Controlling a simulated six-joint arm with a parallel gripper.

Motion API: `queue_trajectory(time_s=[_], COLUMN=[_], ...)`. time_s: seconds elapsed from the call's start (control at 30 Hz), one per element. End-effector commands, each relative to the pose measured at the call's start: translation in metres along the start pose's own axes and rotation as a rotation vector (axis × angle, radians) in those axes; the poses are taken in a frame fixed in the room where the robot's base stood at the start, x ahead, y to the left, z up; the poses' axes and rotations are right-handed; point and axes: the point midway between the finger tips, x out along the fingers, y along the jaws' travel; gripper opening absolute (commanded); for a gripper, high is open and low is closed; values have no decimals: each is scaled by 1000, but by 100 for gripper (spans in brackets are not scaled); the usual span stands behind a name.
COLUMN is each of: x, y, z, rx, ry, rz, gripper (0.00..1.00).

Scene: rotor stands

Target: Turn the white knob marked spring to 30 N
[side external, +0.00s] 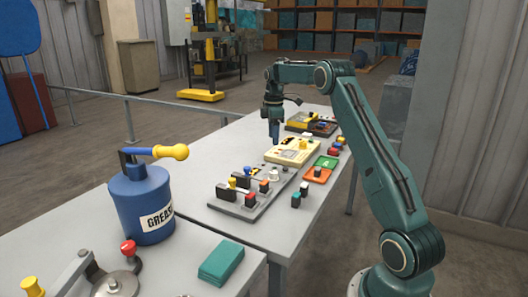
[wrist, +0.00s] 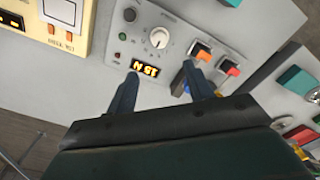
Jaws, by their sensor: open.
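The white knob (wrist: 159,38) sits on a grey panel (wrist: 137,32) in the wrist view, with a pointer line and a small dial scale around it. Its label is too small to read. An orange-lit display (wrist: 145,69) on the same panel appears upside down and seems to read 15 N. My gripper (wrist: 160,70) is open and empty, its two fingers apart on either side of the display, with the knob beyond their tips. In the side view my gripper (side external: 275,140) points down above the bench, near a cream instrument (side external: 292,150).
Beside the knob are an orange button (wrist: 201,50), a red-orange button (wrist: 231,68) and a dark knob (wrist: 130,14). A cream unit (wrist: 66,12) adjoins at upper left. A blue grease can (side external: 143,205) stands at the bench's near end.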

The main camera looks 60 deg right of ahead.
Motion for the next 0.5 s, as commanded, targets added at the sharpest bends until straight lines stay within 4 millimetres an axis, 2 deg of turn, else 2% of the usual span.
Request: queue_trajectory(time_s=[0.3,0.5], x=[4,17], y=[1,0], z=[1,1], rx=[-2,-1], ry=[0,-1], rz=[-2,-4], gripper=[52,52])
